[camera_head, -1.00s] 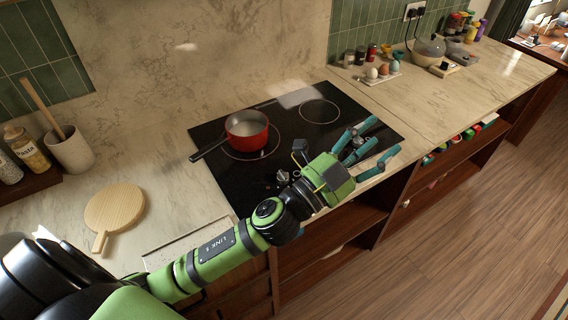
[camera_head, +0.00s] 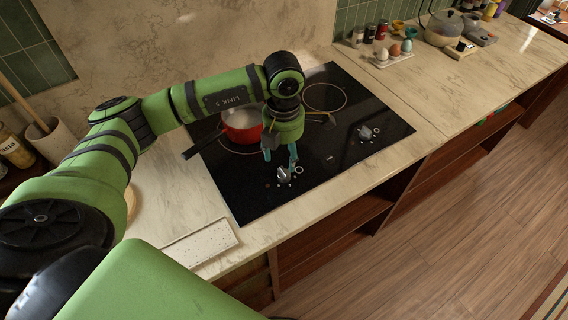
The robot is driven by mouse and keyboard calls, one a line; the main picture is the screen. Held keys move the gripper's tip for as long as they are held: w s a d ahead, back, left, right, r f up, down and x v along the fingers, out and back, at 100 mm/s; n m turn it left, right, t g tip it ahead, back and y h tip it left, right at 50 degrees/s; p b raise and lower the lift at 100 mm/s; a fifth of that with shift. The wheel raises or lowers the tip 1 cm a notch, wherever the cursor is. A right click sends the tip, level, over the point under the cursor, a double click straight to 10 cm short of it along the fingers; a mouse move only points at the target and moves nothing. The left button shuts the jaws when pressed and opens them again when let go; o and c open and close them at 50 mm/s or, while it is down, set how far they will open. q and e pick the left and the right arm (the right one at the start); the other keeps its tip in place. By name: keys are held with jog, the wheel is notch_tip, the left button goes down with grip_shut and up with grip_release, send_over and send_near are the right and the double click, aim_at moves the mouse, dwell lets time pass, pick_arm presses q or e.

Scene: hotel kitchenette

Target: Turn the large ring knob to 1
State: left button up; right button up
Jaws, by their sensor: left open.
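The black cooktop (camera_head: 258,200) has two grey knobs near its front edge. The front-left knob (camera_head: 284,175) stands directly below my left gripper, with a small pale mark beside it. The other knob (camera_head: 366,133) is farther right, also with a small mark. I cannot read numbers, nor tell from markings which is the large ring knob. My left gripper (camera_head: 280,157) points down, its teal fingers apart just above and behind the front-left knob. I cannot tell whether the fingertips touch it. My right gripper is not in view.
A red saucepan (camera_head: 239,130) sits on the left ring, partly hidden by my left arm. The right ring (camera_head: 324,97) is bare. A tray with eggs (camera_head: 394,60) stands back right. A pale speckled board (camera_head: 200,243) lies front left. The right counter is mostly clear.

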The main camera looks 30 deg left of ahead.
aim_at(284, 171)
pick_arm(q)
notch_tip(284, 171, down, 6)
jog(key=shift+s+d+r+p, duration=0.15)
jog(key=shift+r+p, duration=0.05)
jog(key=shift+p, duration=1.05)
jog(key=shift+f, duration=0.55)
jog(key=c, duration=1.2)
